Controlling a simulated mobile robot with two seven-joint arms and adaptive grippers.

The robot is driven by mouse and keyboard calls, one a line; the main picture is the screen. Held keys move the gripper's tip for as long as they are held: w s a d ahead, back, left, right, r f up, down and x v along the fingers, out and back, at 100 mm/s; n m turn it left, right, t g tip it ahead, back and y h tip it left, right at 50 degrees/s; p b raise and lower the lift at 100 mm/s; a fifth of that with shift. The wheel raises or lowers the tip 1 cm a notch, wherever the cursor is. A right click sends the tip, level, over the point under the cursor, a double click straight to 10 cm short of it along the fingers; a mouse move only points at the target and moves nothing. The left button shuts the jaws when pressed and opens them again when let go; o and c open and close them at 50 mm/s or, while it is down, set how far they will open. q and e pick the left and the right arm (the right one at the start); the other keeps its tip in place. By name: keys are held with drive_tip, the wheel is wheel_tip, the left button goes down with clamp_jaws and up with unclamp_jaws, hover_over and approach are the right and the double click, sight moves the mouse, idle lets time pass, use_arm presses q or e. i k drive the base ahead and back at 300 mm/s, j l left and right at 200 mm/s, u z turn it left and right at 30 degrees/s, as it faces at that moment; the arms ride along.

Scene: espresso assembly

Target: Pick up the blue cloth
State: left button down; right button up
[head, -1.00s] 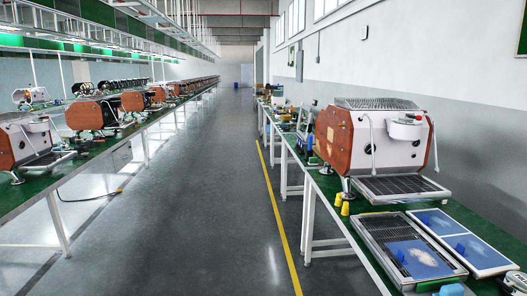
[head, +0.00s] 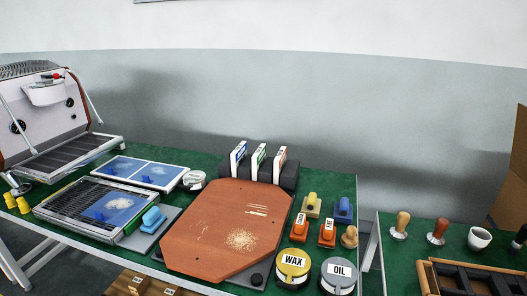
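A light-blue, soft-looking piece (head: 152,218), possibly the blue cloth, lies on a grey plate beside the metal drip tray (head: 70,217). A flat blue sheet (head: 125,207) with a pale smear lies on the drip tray's slats. A white-framed tray (head: 177,191) behind it holds two blue panels with pale smears. I cannot tell for certain which blue piece is the cloth. Neither of my grippers is in view.
An orange-brown panel (head: 205,225) with pale dust fills the middle of the green bench. WAX (head: 293,267) and OIL (head: 338,275) tins and several small tools stand right of it. An espresso machine (head: 60,117) stands at left. A second table holds a white cup (head: 479,238).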

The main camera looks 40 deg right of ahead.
sight(343, 212)
drive_tip(key=z, duration=1.85)
drive_tip(key=i+l, duration=0.1)
drive_tip(key=l, duration=0.3)
drive_tip(key=i+l, duration=0.1)
drive_tip(key=l, duration=0.65)
drive_tip(key=i+u, duration=0.05)
